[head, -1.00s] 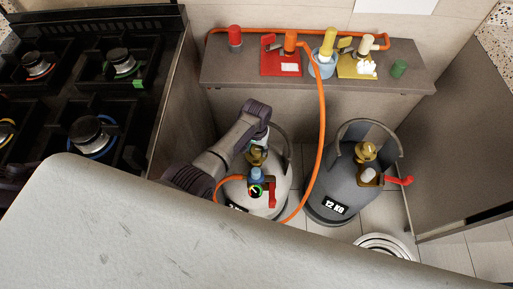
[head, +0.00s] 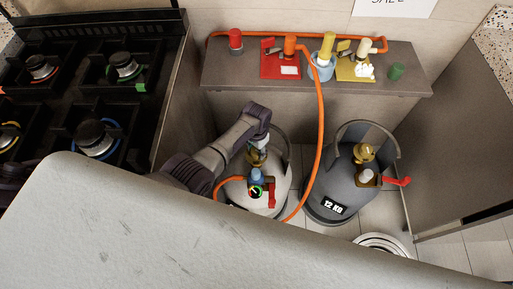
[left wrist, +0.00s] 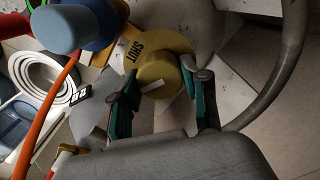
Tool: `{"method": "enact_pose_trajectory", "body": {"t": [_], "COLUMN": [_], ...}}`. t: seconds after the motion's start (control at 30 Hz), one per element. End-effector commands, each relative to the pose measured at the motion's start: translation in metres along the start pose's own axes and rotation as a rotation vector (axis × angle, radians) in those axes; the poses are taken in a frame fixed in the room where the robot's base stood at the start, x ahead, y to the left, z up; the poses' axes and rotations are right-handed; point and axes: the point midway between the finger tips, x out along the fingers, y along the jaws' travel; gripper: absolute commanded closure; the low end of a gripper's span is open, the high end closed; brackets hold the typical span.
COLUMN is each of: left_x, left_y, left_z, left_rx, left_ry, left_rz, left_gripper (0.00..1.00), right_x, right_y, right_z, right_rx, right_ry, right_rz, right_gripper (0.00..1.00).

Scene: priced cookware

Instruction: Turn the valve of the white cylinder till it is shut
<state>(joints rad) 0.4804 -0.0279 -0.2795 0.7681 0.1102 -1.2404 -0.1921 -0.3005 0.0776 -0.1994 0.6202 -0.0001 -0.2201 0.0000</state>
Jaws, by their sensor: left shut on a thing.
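The white cylinder (head: 280,185) stands on the floor behind the pale counter, its lower part hidden. Its brass valve (head: 255,159) is on top, under my left gripper (head: 259,148). In the left wrist view the round valve knob (left wrist: 160,72) bears the word SHUT and a white line. My left gripper's teal fingers (left wrist: 164,88) sit on either side of the knob, shut on it. A blue regulator with a gauge (head: 256,190) and a red lever (head: 271,196) are at the cylinder's front. My right gripper is not in view.
A grey 12 KG cylinder (head: 333,197) stands to the right. An orange hose (head: 320,130) runs between the white cylinder and a shelf (head: 240,76) with coloured fittings. A stove (head: 110,95) is at left; the counter (head: 170,235) fills the front.

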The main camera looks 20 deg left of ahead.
Motion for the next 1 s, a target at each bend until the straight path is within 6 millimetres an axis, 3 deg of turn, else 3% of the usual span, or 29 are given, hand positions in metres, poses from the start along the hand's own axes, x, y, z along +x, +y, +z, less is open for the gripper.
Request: {"method": "enact_pose_trajectory", "body": {"t": [1.0], "left_x": [0.0], "left_y": [0.001], "left_z": [0.001], "left_rx": [0.914], "left_ry": [-0.001], "left_rz": [0.0], "left_gripper": [0.89], "right_x": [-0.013], "right_y": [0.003], "right_z": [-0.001], "right_rx": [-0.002], "right_ry": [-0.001], "right_rz": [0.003], "right_gripper": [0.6]}}
